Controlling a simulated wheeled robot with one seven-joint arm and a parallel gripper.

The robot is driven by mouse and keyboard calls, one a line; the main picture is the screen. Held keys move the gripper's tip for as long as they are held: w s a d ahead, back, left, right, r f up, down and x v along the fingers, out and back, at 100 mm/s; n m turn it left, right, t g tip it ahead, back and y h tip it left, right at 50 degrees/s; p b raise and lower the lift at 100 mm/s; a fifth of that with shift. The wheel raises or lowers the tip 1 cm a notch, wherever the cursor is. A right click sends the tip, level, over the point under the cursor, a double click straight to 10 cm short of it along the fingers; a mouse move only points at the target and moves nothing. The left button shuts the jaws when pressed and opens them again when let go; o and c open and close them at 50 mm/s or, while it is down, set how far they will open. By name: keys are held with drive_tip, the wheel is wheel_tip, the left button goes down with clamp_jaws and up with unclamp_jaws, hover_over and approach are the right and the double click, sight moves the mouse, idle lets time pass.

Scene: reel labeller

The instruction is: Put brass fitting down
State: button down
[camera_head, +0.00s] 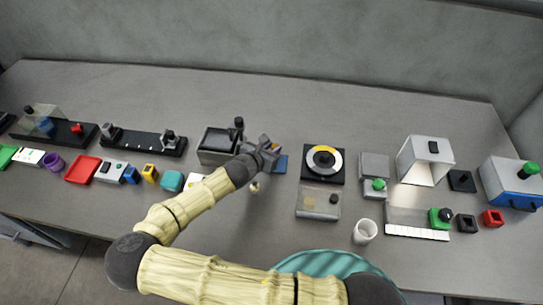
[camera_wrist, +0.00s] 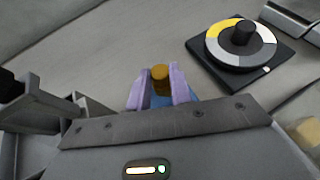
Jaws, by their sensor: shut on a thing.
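My gripper (camera_wrist: 159,88) is shut on the brass fitting (camera_wrist: 160,73), an orange-brown cylinder whose top shows between the two lilac fingers in the wrist view. The fitting's lower end is hidden by the fingers. A blue pad (camera_head: 281,164) lies by my gripper (camera_head: 271,150) in the head view, partly covered by it. Blue also shows beneath and beside the fingers in the wrist view. I cannot tell whether the fitting touches the pad.
A round dial on a black base (camera_head: 323,161) stands right of my gripper. An open grey box with a dark upright (camera_head: 214,145) is close on the left. A small beige piece (camera_head: 255,187) lies in front. Bare table (camera_head: 265,105) lies behind.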

drive_tip(key=shift+f+p, duration=0.35)
drive_tip(key=shift+f, duration=1.75)
drive_tip(key=shift+f, duration=0.15)
drive_tip(key=c, duration=1.3)
unclamp_jaws()
drive_tip(key=shift+o, duration=0.2)
drive_tip(key=shift+s+a+r, duration=0.1)
drive_tip(key=shift+r, duration=0.1)
drive_tip(key=b+v, duration=0.1)
drive_tip(key=v, duration=1)
drive_tip(key=shift+s+a+r+b, duration=0.15)
drive_tip(key=shift+s+b, duration=0.2)
